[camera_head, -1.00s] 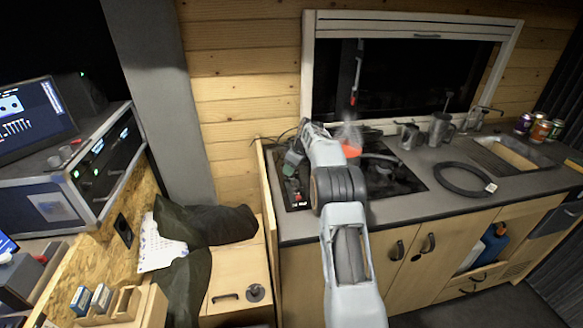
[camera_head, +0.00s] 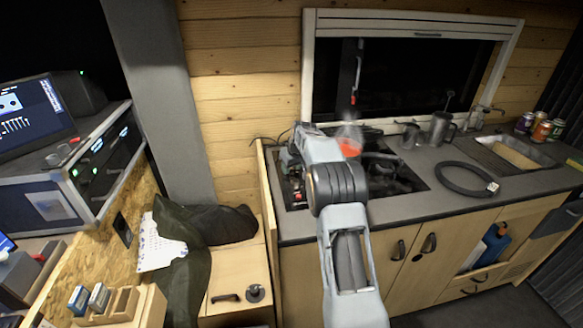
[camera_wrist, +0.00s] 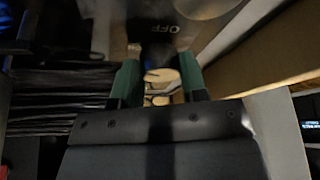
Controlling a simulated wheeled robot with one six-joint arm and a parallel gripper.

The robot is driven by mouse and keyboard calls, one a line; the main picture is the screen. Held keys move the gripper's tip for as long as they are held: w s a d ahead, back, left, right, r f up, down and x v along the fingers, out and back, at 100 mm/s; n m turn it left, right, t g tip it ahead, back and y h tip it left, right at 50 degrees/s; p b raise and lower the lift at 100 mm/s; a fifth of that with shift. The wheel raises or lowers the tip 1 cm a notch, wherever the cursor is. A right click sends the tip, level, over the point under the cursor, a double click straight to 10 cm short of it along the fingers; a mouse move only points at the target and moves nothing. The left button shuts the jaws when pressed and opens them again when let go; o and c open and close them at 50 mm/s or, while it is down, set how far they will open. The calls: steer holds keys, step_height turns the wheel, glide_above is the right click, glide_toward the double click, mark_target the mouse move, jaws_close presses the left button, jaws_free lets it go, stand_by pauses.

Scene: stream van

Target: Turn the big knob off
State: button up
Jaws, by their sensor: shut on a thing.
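The big knob (camera_wrist: 162,76) shows in the wrist view as a pale rounded shape between the two green fingers of my gripper (camera_wrist: 160,84). The gripper is shut on it. The dark panel (camera_wrist: 185,12) beyond the fingers carries the word OFF, just above the knob in the picture. The knob's pointer and exact angle are too dark and blurred to read. In the head view my arm reaches to the left end of the counter, where a panel with small red parts (camera_head: 296,196) shows; my arm hides the knob there.
A black hob (camera_head: 405,180) with a clear vessel holding something orange (camera_head: 350,147) is just right of my wrist. A wooden side wall (camera_head: 268,195) stands close on the left.

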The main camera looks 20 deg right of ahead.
steer(key=m+h, duration=0.1)
steer(key=m, duration=0.2)
steer(key=m+h+p, duration=0.1)
steer(key=m, duration=0.2)
steer(key=shift+a+m+h, duration=0.15)
steer(key=shift+m+h, duration=0.15)
steer(key=m, duration=0.2)
steer(key=m+g+h, duration=0.1)
steer(key=m, duration=0.2)
steer(key=shift+w+a+g+h, duration=0.1)
steer(key=shift+g+h, duration=0.2)
steer(key=shift+m, duration=0.4)
steer(key=o, duration=0.9)
steer(key=v, duration=1.4)
steer(key=shift+w, duration=0.1)
steer(key=shift+f, duration=0.1)
